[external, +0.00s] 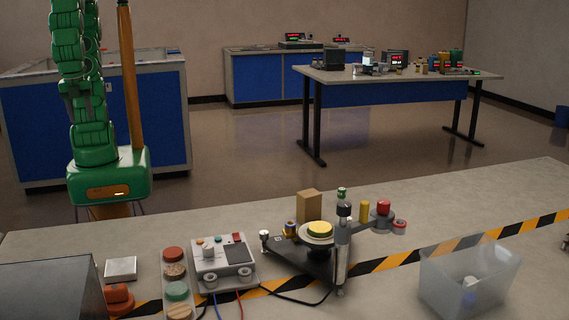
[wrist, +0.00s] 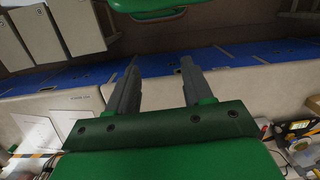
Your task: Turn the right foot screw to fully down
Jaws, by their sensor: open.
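An apparatus with a dark triangular base plate (external: 304,263) stands on the near bench in the external view. It carries a round yellow-topped disc (external: 320,230) and an upright metal post (external: 342,255) with a side arm. A small knob (external: 264,236) with a pale top stands at the plate's left corner. I cannot tell which part is the right foot screw or how far it is turned. In the wrist view, my gripper (wrist: 158,70) is open and empty, with its two grey fingers apart. It is away from the apparatus, and its fingertips are not seen in the external view.
A control box (external: 223,262) with cables stands left of the apparatus, beside a strip of round pads (external: 175,290). A translucent bin (external: 469,283) stands at the right. A tan block (external: 309,205) stands behind the disc. The bench at the far right is mostly clear.

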